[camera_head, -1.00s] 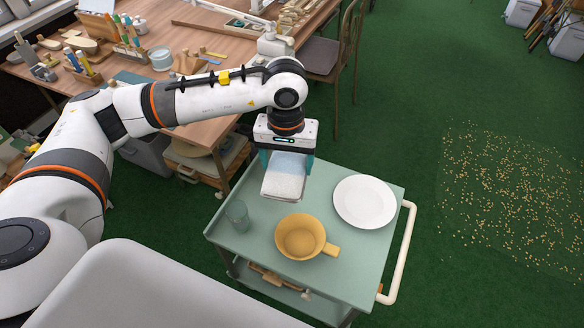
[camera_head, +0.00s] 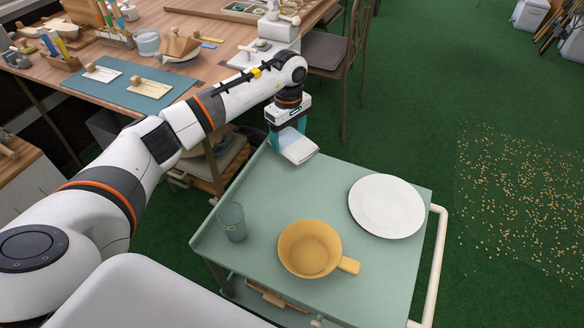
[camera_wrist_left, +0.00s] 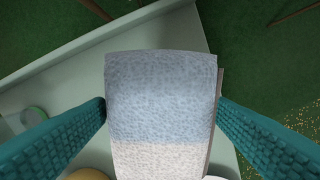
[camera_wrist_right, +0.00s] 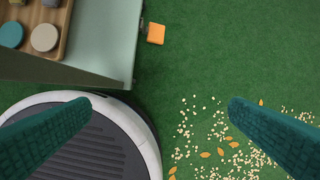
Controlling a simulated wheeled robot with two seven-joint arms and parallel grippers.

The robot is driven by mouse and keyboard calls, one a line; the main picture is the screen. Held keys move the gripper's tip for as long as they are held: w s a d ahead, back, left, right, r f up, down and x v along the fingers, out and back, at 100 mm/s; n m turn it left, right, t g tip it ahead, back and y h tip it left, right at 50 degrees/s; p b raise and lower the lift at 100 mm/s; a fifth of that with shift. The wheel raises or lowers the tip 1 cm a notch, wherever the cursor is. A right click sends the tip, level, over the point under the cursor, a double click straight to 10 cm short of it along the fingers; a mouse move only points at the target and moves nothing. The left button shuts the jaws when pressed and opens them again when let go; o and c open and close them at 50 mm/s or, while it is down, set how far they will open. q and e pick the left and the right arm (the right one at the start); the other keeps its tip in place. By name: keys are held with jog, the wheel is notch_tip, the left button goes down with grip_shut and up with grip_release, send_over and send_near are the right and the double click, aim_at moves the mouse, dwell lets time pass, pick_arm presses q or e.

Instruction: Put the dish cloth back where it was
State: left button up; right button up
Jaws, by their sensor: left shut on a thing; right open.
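My left gripper (camera_head: 290,134) is shut on a folded dish cloth (camera_head: 299,149), at the far corner of the green cart (camera_head: 277,192). The cloth is blue-grey at one end and whitish at the other. In the left wrist view the cloth (camera_wrist_left: 162,95) sits between the two teal fingers (camera_wrist_left: 160,112). I cannot tell whether the cloth touches the cart top. My right gripper (camera_wrist_right: 165,118) shows only in the right wrist view, open and empty, over the floor beside my base.
The cart carries a glass (camera_head: 232,222), a yellow handled bowl (camera_head: 309,249) and a white plate (camera_head: 386,206). The cart's middle is clear. A cluttered wooden workbench (camera_head: 205,66) and a chair (camera_head: 325,56) stand behind. Crumbs (camera_head: 520,200) litter the green floor at right.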

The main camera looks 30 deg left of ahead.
pick_arm(q)
notch_tip(320, 180, down, 8)
jog(key=shift+f+b, duration=0.1)
jog(key=shift+b, duration=0.4)
jog(key=shift+f, duration=0.3)
pick_arm(e)
jog(key=v, duration=0.3)
jog(key=w+v, duration=0.1)
jog(key=shift+s+r, duration=0.15)
jog(key=shift+r, duration=0.2)
pick_arm(q)
jog(key=o, duration=1.1)
pick_arm(e)
jog(key=shift+r, duration=0.4)
jog(key=shift+r, duration=0.1)
